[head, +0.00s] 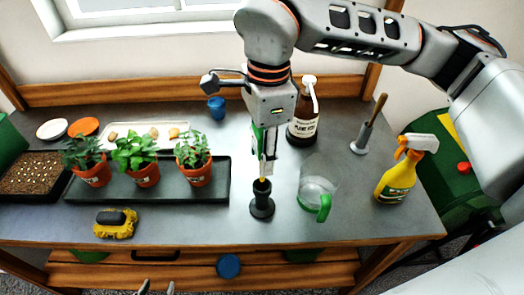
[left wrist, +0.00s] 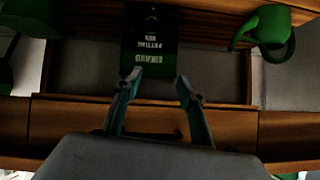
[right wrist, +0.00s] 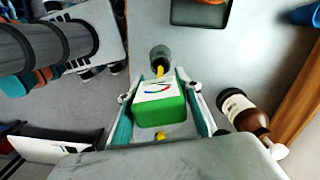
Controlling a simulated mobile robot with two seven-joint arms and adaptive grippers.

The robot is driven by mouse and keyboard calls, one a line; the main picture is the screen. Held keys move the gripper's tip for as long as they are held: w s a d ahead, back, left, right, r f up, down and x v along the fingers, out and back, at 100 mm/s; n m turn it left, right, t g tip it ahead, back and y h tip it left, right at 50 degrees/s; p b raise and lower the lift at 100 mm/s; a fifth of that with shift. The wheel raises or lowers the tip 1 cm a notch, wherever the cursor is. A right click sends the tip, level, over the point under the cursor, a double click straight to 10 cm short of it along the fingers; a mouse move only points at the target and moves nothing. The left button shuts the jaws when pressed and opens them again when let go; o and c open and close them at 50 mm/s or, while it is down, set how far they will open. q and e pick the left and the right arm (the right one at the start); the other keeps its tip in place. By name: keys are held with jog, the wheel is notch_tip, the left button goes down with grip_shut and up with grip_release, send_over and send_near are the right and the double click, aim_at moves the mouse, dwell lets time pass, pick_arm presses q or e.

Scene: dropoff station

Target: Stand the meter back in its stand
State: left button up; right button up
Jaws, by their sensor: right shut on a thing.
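The meter (right wrist: 158,110) is a green box with a white dial face and a yellow part towards the stand. My right gripper (head: 264,158) is shut on it; in the right wrist view its fingers hold the meter's two sides. The stand (head: 262,206) is a black upright tube on a round base on the bench. It also shows in the right wrist view (right wrist: 160,53). The meter is above the stand, its lower end at the stand's mouth; I cannot tell how far it is inside. My left gripper (left wrist: 160,80) is open and empty, low before the bench (head: 157,288).
A clear jug with a green handle (head: 318,190) stands close right of the stand, a brown bottle (head: 303,128) behind it. A yellow spray bottle (head: 397,175) is further right. A tray (head: 220,195) with potted plants is left. The bench front between is clear.

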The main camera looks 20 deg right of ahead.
aim_at(262, 180)
pick_arm(q)
jog(key=shift+f, duration=0.25)
pick_arm(e)
jog(key=shift+f, duration=0.2)
pick_arm(q)
jog(key=shift+f+b, duration=0.3)
jog(key=shift+b, duration=0.15)
pick_arm(e)
jog(key=shift+f, duration=0.35)
pick_arm(q)
jog(key=shift+s+f, duration=0.15)
jog(key=shift+f, duration=0.2)
pick_arm(e)
jog(key=shift+f, duration=0.3)
pick_arm(q)
jog(key=shift+f+b, duration=0.3)
jog(key=shift+b, duration=0.15)
pick_arm(e)
jog(key=shift+f, duration=0.3)
pick_arm(q)
jog(key=shift+s+f+b, duration=0.25)
jog(key=shift+f+b, duration=0.4)
jog(key=shift+f, duration=0.2)
pick_arm(e)
jog(key=shift+f, duration=1)
pick_arm(q)
jog(key=shift+s+f, duration=0.1)
jog(key=shift+f, duration=0.15)
pick_arm(e)
jog(key=shift+f, duration=0.25)
